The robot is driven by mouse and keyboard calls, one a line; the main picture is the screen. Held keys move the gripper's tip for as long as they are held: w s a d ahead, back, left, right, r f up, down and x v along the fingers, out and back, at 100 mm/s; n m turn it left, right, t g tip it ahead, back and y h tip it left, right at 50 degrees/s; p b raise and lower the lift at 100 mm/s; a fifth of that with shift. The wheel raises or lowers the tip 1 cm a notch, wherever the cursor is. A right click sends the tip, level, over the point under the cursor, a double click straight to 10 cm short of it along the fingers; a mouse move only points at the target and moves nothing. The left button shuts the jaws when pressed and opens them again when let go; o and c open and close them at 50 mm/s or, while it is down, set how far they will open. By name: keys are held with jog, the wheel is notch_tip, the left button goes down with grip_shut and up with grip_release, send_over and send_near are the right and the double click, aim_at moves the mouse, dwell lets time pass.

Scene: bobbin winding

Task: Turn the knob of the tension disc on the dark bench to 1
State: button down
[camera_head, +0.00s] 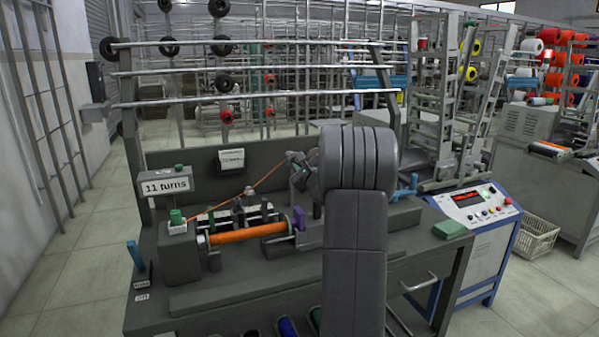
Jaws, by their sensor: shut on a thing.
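The dark bench (200,155) fills the middle of the head view. My gripper (296,170) is small and dark at the end of my grey arm, just in front of the bench's back panel. It is shut on what appears to be the knob of the tension disc. An orange thread (268,178) runs up from the winder to this spot. The disc, the knob's pointer and its numbers are hidden behind my gripper and arm, so I cannot read the setting.
A purple part (299,219) stands at the winder's right end. A green block (449,230) lies at the bench's right. A control box (478,204) stands beyond it.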

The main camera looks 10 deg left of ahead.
jog(key=n+b, duration=1)
jog(key=b, duration=0.2)
jog(key=shift+f, duration=0.1)
jog(key=shift+n, duration=0.4)
jog(key=c, duration=1.5)
grip_release()
